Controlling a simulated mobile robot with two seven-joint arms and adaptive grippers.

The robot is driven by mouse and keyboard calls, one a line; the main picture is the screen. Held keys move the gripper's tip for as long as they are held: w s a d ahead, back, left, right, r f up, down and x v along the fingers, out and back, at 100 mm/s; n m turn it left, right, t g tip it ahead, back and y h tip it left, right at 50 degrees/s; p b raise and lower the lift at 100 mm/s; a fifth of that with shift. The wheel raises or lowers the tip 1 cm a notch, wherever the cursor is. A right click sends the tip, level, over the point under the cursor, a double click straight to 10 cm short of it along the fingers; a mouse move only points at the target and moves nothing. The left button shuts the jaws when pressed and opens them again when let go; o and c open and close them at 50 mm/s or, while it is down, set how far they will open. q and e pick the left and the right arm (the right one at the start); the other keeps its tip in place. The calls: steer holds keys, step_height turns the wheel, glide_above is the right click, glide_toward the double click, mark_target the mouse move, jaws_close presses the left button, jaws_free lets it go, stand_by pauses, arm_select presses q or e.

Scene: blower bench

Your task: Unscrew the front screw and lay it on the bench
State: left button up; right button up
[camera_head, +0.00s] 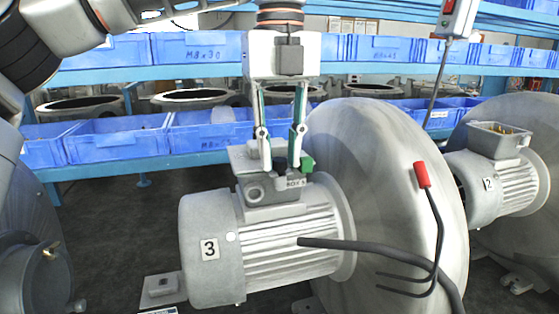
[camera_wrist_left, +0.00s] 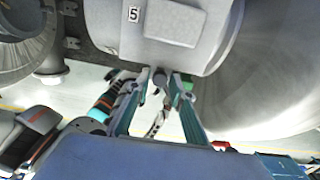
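The grey motor (camera_head: 215,250) marked 3 carries a terminal box (camera_head: 262,190) on top. My left gripper (camera_head: 281,163) points down from above, with its two fingers at the top of this box. The fingertips stand apart. In the left wrist view, a small dark grey round part (camera_wrist_left: 159,78) shows between the tips of my left gripper (camera_wrist_left: 161,80); I cannot tell whether they touch it. I cannot make out the front screw clearly in either view. My right gripper is not clearly in view.
A large blower housing (camera_head: 400,200) stands right of the motor, with a red-handled bent rod (camera_head: 422,177) and a dark cable (camera_head: 375,245). A second motor (camera_head: 505,185) stands farther right. Blue bins (camera_head: 110,140) line the shelves behind. Dark floor shows at left.

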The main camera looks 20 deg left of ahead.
arm_select(q)
steer(key=m+p, duration=0.2)
steer(key=p, duration=0.1)
steer(key=shift+r+m, duration=0.2)
steer(key=shift+m, duration=0.1)
steer(key=shift+m+p, duration=0.4)
steer(key=shift+p, duration=0.15)
steer(key=shift+f+m+p, duration=0.15)
steer(key=shift+m+p, duration=0.45)
steer(key=shift+m, duration=1)
steer(key=m, duration=0.4)
steer(key=shift+m, duration=0.4)
steer(key=m, duration=0.3)
steer(key=shift+m, duration=0.3)
steer(key=m, duration=0.3)
steer(key=shift+m, duration=0.3)
steer(key=m, duration=0.5)
steer(key=shift+m, duration=0.3)
arm_select(e)
steer(key=d+r, duration=0.1)
steer(key=s+d+r, duration=0.1)
steer(key=r, duration=0.1)
steer(key=shift+d+h, duration=0.2)
steer(key=shift+h, duration=0.2)
